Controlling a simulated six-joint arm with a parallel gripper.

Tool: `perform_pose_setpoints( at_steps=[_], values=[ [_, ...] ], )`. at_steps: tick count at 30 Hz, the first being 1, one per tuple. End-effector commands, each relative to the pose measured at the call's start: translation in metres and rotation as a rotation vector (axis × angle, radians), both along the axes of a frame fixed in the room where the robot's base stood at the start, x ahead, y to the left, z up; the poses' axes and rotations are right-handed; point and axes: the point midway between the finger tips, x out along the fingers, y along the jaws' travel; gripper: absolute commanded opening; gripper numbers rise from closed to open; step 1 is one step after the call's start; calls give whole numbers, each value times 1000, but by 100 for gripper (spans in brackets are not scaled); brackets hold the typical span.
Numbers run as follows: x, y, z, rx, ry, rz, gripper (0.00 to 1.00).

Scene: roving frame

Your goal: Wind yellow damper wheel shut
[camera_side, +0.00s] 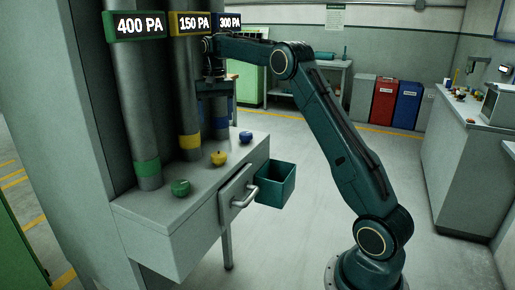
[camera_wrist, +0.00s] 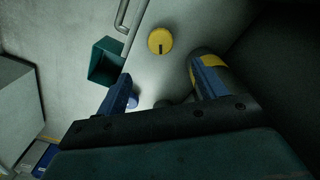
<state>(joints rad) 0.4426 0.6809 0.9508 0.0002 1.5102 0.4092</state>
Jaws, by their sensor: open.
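The yellow damper wheel (camera_side: 218,158) sits on the grey cabinet top between the green and blue wheels, below the yellow-banded pipe (camera_side: 189,90) marked 150 PA. In the wrist view the yellow wheel (camera_wrist: 160,40) shows from above as a round knob with a dark mark at its lower middle. It lies beyond my fingertips, between their lines. My gripper (camera_wrist: 160,84) is open with nothing between its blue fingers, and apart from the wheel.
A green wheel (camera_side: 180,187) and a blue wheel (camera_side: 245,137) stand on the same cabinet top (camera_side: 150,208). Pipes marked 400 PA (camera_side: 124,100) and 300 PA (camera_side: 219,115) flank the yellow-banded one. A drawer handle (camera_side: 245,196) and teal bin (camera_side: 275,184) stick out in front.

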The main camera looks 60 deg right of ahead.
Motion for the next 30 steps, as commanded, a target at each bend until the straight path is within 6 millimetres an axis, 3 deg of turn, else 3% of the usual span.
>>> perform_pose_setpoints(
  at_steps=[11,30],
  values=[
    [0,1,-25,1,2,2,70],
    [0,1,-118,1,2,2,70]
  ],
)
